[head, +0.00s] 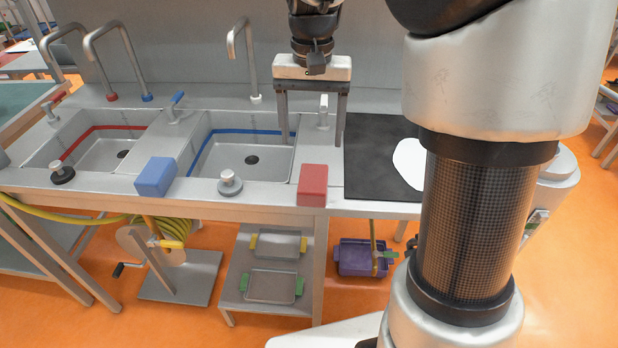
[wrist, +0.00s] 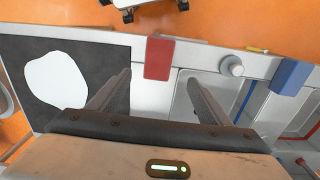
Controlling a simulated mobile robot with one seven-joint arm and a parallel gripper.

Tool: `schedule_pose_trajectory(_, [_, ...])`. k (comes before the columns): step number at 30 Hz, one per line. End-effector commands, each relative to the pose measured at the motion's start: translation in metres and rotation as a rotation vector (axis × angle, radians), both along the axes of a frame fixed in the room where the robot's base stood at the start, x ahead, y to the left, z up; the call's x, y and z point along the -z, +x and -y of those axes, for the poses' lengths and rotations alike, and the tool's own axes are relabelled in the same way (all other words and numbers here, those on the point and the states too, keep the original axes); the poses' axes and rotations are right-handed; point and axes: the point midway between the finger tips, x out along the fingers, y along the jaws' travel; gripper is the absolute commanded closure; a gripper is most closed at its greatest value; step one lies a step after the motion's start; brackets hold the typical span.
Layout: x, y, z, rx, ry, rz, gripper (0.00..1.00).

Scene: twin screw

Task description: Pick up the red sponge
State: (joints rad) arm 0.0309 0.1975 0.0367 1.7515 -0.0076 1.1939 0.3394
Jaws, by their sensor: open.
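The red sponge (head: 312,185) is a red block on the front edge of the steel counter, right of the blue-lined sink. It also shows in the wrist view (wrist: 159,58), beyond my fingers and between their lines. My gripper (head: 312,140) is open and empty, pointing down above the counter behind the sponge, and it does not touch the sponge. In the wrist view its two fingers (wrist: 160,88) stand wide apart.
A blue block (head: 155,177) sits on the front edge farther left, with a round grey knob (head: 230,183) between it and the sponge. A black mat (head: 372,150) with a white plate-like shape (head: 408,160) lies right. Tall taps stand behind the sinks.

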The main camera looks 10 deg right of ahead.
Motion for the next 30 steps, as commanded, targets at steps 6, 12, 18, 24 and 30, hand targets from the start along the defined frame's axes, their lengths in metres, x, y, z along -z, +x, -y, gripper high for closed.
schedule_pose_trajectory(6, [0.051,-0.001,0.000,0.000,0.000,-0.003,0.28])
schedule_pose_trajectory(12, [0.075,-0.001,0.000,0.000,0.000,-0.001,0.28])
schedule_pose_trajectory(18, [0.090,-0.003,0.001,0.000,0.000,-0.002,0.28])
schedule_pose_trajectory(24, [0.120,-0.008,0.002,-0.001,-0.001,-0.001,0.28])
schedule_pose_trajectory(30, [0.130,-0.007,0.002,-0.001,0.000,0.001,0.28])
